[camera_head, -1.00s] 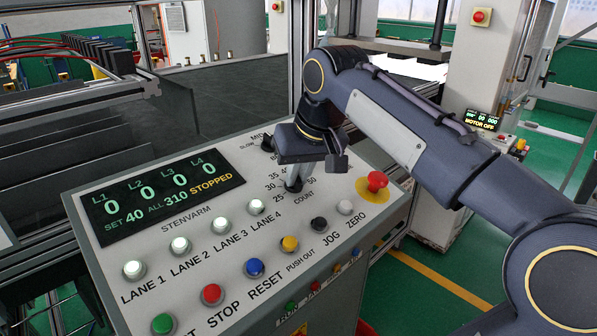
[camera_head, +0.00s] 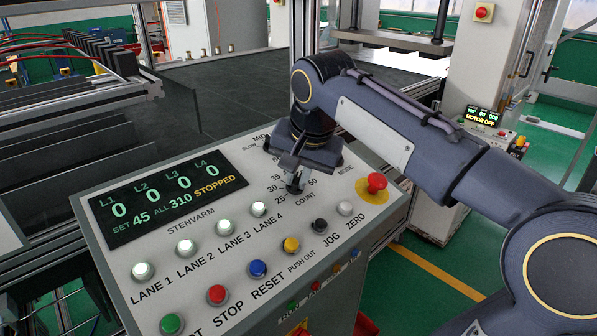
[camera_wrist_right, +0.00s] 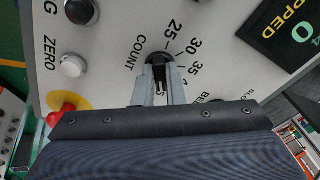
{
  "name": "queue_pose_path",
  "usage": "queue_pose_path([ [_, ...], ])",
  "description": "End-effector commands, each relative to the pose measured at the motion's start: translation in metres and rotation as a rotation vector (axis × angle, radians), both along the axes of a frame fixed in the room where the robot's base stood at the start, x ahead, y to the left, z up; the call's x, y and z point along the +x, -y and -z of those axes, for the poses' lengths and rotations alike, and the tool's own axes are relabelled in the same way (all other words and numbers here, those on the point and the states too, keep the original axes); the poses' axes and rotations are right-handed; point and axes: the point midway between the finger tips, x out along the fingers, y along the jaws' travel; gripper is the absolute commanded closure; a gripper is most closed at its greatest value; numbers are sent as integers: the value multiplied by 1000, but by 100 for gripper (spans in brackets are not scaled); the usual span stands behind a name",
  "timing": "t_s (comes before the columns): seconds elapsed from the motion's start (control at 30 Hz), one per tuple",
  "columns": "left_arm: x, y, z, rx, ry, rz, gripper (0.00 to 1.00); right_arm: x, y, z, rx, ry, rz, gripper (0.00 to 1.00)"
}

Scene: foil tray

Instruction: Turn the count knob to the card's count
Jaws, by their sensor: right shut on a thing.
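The count knob (camera_wrist_right: 158,60) is a dark round knob on the sloping grey panel (camera_head: 340,222), with printed numbers around it and the word COUNT beside it. My right gripper (camera_head: 297,184) comes down onto it from above and is shut on it. In the right wrist view its two grey fingers (camera_wrist_right: 158,84) stand on either side of the knob. In the head view the gripper mostly hides the knob. The display (camera_head: 160,200) reads SET 45, ALL 310, STOPPED, with zeros for L1 to L4. I cannot make out a count card. My left gripper is out of view.
A red mushroom button (camera_head: 376,183) on a yellow disc is close to the right of the knob. White lane buttons (camera_head: 185,247) and coloured buttons (camera_head: 258,268) line the panel's front. Dark machine walls (camera_head: 150,115) stand behind on the left.

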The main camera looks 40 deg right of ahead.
Motion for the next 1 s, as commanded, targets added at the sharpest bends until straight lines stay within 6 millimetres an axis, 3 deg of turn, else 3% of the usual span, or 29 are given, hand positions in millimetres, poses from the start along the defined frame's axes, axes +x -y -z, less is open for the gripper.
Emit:
queue_pose_path([
  [0.57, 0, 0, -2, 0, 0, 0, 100, 0, 0, -1, 11, 2, 42, 100],
  [0.6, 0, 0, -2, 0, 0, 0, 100, 0, 0, -1, 11, 2, 42, 88],
  [0.77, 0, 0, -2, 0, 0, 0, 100, 0, 0, -1, 11, 1, 41, 67],
  [1.0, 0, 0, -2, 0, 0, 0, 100, 0, 0, 0, 12, 0, 40, 67],
])
